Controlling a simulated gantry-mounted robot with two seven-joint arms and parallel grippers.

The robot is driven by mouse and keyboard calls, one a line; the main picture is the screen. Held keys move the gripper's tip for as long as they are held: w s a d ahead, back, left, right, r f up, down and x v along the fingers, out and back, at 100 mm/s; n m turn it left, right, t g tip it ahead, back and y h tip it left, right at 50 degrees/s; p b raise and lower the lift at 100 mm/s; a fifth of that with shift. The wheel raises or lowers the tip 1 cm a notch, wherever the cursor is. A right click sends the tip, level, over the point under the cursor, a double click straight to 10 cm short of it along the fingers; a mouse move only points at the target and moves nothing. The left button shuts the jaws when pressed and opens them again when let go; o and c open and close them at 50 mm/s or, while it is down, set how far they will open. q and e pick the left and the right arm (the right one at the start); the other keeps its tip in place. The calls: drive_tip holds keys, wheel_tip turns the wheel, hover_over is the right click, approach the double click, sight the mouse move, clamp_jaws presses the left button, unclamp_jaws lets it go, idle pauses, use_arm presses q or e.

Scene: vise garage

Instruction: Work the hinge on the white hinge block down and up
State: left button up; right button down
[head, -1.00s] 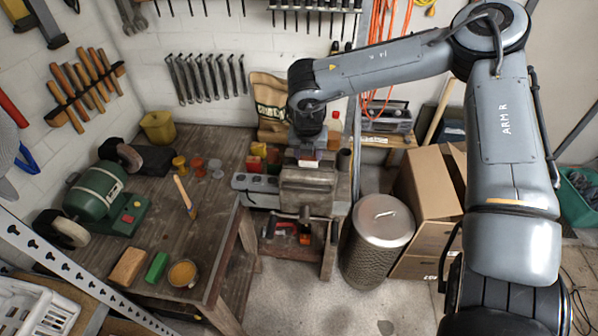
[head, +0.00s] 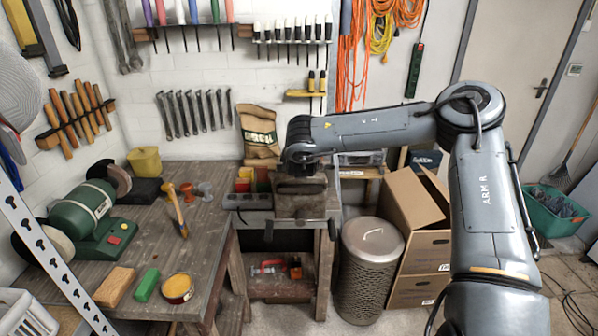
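A grey metal vise (head: 300,203) stands on the low bench at the middle of the head view. My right arm reaches in from the right, and its wrist is directly above the vise. My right gripper (head: 300,169) points down at the top of the vise. Its fingers are dark and mostly hidden under the wrist, so I cannot tell whether they are open or shut or touch anything. I cannot make out the white hinge block; the wrist and gripper cover the area above the vise jaws. My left gripper is not in view.
A grey tray (head: 247,201) with small coloured boxes sits left of the vise, before a paper sack (head: 258,137). A perforated metal bin (head: 367,270) and a cardboard box (head: 412,212) stand to the right. The wooden workbench (head: 215,222) at left holds a green bench grinder (head: 82,218).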

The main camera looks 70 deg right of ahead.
drive_tip(key=shift+f, duration=0.2)
idle(0.3)
drive_tip(key=shift+c, duration=2.2)
unclamp_jaws()
drive_tip(key=shift+d+r, duration=0.1)
drive_tip(key=shift+r, duration=0.05)
drive_tip(key=b+v, duration=0.1)
drive_tip(key=v, duration=1)
